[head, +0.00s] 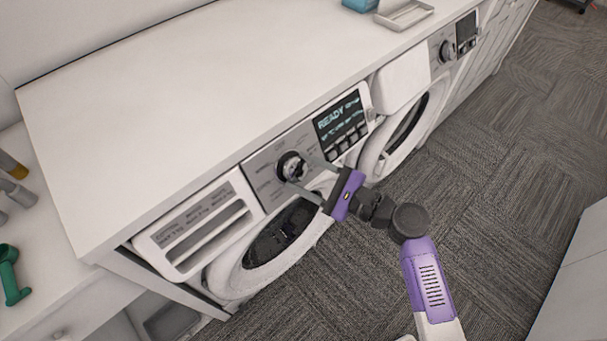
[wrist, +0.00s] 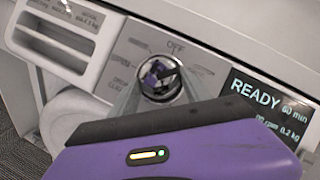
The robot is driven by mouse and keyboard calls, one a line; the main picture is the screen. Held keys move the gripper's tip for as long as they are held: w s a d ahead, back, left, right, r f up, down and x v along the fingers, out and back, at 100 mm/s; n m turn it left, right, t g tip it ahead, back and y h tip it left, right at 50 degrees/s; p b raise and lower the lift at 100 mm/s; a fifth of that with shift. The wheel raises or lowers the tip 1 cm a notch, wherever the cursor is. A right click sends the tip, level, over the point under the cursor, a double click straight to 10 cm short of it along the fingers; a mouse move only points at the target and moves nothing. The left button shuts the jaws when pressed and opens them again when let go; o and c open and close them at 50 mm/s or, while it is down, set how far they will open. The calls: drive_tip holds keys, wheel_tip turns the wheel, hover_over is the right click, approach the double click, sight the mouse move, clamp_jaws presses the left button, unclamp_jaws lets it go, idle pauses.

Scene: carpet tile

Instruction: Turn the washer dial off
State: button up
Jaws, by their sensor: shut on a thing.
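The washer dial (head: 291,166) is a round dark-rimmed knob with a shiny metallic face, on the front panel of the nearer washer (head: 232,268). It also shows in the wrist view (wrist: 160,78), below the word OFF on the panel. My gripper (head: 290,174) reaches it from the lower right, its thin see-through fingers on either side of the knob, shut on it. The washer display (head: 341,124) lights up and reads READY; in the wrist view the display (wrist: 262,105) also shows 60 min. The dial's pointer direction is hard to tell.
A detergent drawer (head: 198,224) is left of the dial. A second machine with its own dial (head: 447,50) stands to the right. A white counter (head: 180,90) lies above the panel. Carpeted floor (head: 480,200) is open in front. A green object (head: 10,275) lies far left.

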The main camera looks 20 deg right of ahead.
drive_tip(key=n+g, duration=0.1)
drive_tip(key=n, duration=0.1)
drive_tip(key=n+g, duration=0.1)
drive_tip(key=n, duration=0.1)
drive_tip(key=n+g+y, duration=0.1)
drive_tip(key=n, duration=0.1)
drive_tip(key=shift+w+d+r+n+p, duration=0.15)
drive_tip(key=shift+r+n+p, duration=0.1)
drive_tip(key=shift+n+p, duration=0.1)
drive_tip(key=shift+n+g+p, duration=0.45)
drive_tip(key=shift+n+g, duration=0.35)
drive_tip(key=shift+n, duration=0.75)
drive_tip(key=o, duration=1.4)
drive_tip(key=shift+b+v, duration=0.45)
drive_tip(key=shift+v, duration=3.4)
